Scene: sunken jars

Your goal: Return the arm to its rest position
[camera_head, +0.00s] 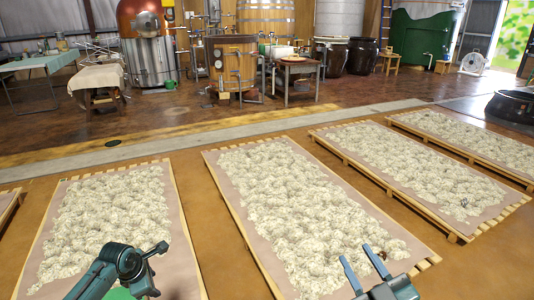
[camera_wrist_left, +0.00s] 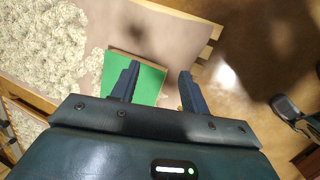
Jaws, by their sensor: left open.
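My left gripper (camera_wrist_left: 160,68) is open in the left wrist view, its two dark fingers apart with nothing between them. A green panel with a wooden edge (camera_wrist_left: 150,78) lies below and beyond the fingers. In the head view my left arm reaches over the front of the left rack, and its fingers are hard to make out there. A bit of green (camera_head: 118,293) shows below it at the bottom edge. My right gripper (camera_head: 355,252) is open and empty at the front right end of the middle rack, its two fingers apart.
Low wooden racks with pale clumped material fill the floor: left (camera_head: 183,215), middle (camera_head: 222,190), right (camera_head: 345,158) and far right (camera_head: 410,127). Bare floor strips run between them. A black jar (camera_head: 512,106) stands at the right edge. Vats and tables stand at the back.

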